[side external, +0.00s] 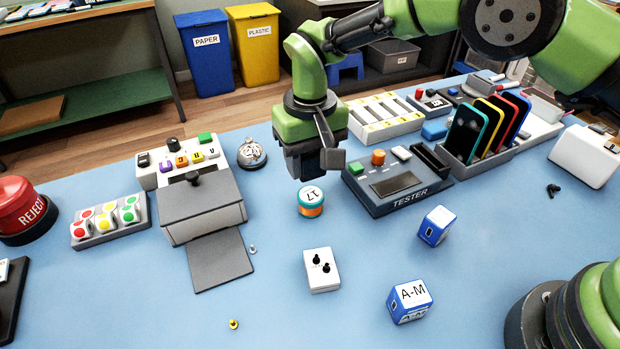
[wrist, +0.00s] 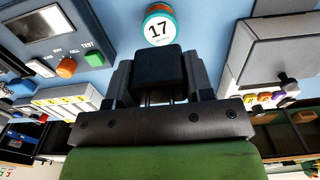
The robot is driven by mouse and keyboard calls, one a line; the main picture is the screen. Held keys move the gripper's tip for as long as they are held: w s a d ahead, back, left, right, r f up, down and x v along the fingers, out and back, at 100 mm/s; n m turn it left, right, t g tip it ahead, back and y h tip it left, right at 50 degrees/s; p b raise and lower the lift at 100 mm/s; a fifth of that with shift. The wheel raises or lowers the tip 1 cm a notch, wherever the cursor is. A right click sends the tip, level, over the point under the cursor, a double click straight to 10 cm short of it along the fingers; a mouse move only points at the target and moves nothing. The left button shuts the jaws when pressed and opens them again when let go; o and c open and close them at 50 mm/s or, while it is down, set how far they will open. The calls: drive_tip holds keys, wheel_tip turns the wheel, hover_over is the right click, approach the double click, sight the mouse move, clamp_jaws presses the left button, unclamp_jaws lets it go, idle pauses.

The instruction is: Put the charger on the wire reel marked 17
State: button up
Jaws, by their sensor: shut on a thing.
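My gripper (side external: 316,162) is shut on the charger (wrist: 158,68), a black block held between the two fingers in the wrist view. Two thin metal prongs on the charger show on the side toward my wrist. In the side view the charger is hard to tell from the dark fingers. The wire reel marked 17 (side external: 311,203) stands on the blue table with orange and teal bands and a white top. It also shows just beyond the charger in the wrist view (wrist: 159,27). The gripper is above and behind the reel in the side view, apart from it.
A silver bell (side external: 251,153) is behind left.

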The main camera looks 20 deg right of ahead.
sight(310, 193)
drive_tip(key=shift+f, duration=2.1)
drive_tip(key=shift+f, duration=0.1)
drive_tip(key=o, duration=0.9)
wheel_tip(310, 193, up, 12)
drive_tip(key=shift+r, duration=0.15)
